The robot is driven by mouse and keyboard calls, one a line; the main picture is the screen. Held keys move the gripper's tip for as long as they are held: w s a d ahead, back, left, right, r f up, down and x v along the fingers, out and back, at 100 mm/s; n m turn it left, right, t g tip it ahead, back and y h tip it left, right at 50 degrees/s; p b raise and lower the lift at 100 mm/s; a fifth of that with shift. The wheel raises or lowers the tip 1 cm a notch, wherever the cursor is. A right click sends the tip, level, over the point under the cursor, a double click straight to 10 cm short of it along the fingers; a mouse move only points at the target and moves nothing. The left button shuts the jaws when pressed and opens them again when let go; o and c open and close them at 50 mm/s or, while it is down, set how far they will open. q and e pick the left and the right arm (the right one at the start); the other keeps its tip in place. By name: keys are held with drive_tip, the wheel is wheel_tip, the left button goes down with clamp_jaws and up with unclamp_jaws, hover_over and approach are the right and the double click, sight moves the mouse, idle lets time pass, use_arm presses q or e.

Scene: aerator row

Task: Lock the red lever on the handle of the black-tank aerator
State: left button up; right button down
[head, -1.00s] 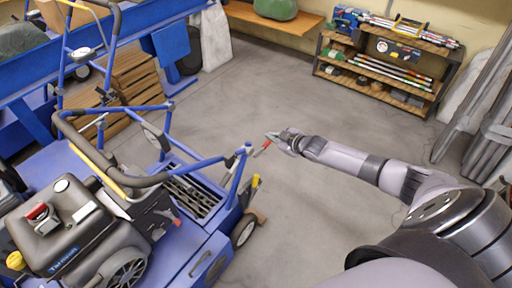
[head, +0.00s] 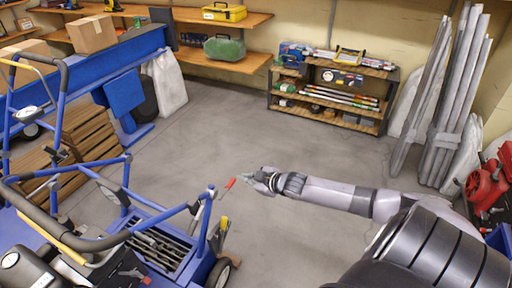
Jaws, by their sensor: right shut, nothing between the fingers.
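The black-tank aerator stands at the lower left; part of its dark tank (head: 35,270) shows at the frame edge. Its blue tubular handle frame (head: 150,206) reaches right. A red lever (head: 230,183) on a thin grey rod sticks up by the right end of this frame. My right gripper (head: 246,178) is shut and empty, just right of the red lever's tip. I cannot tell whether they touch. My left gripper is not in view.
A yellow-tipped part (head: 224,223) stands below the red lever. Grey concrete floor (head: 260,130) is open behind. A low shelf (head: 330,112) stands at the back wall, wooden pallets (head: 85,140) at the left, and red equipment (head: 487,188) at the right.

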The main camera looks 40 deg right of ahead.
drive_tip(key=shift+v, duration=2.65)
